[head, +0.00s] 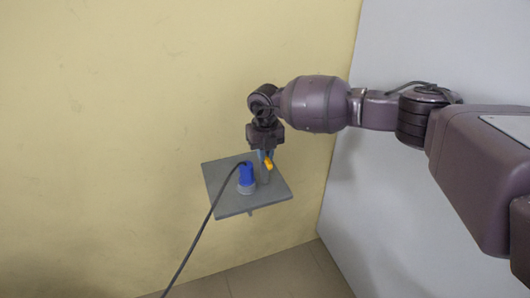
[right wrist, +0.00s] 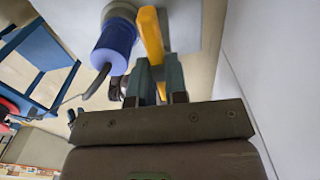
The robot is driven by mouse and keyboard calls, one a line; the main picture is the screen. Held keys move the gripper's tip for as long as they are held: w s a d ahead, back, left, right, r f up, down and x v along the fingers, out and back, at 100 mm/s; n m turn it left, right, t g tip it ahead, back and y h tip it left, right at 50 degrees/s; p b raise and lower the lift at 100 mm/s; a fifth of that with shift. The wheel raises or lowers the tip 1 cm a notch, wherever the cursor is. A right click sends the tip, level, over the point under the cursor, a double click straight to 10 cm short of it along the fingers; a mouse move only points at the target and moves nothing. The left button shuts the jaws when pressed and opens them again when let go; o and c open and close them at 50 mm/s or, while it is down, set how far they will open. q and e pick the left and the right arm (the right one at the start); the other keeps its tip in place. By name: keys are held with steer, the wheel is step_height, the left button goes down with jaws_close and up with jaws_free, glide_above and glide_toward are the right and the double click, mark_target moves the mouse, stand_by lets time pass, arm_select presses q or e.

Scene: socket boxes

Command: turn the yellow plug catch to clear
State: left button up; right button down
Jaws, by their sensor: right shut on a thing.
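The yellow plug catch (head: 268,163) shows at my right gripper's fingertips, over the grey plate. It also shows in the right wrist view (right wrist: 150,36) as a yellow bar beside the blue plug. My right gripper (head: 266,157) is shut on the catch; in the right wrist view its two fingers (right wrist: 157,78) close around the bar's near end. The blue plug (head: 246,174) stands in a grey socket on the plate, left of the catch, with a dark cable running down and left. The plug shows in the right wrist view (right wrist: 115,42) too. My left gripper is not in view.
The grey plate (head: 224,202) juts out in front of the yellow wall (head: 120,110). A pale grey wall (head: 375,215) stands to the right. A blue frame (right wrist: 38,55) shows at the left of the right wrist view. Space left of the plate is free except for the cable.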

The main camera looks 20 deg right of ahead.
steer(key=shift+f+n, duration=0.1)
steer(key=shift+n, duration=0.2)
steer(key=c, duration=1.1)
jaws_free()
steer(key=shift+c, duration=0.2)
step_height(320, 180, up, 11)
steer(key=p, duration=0.1)
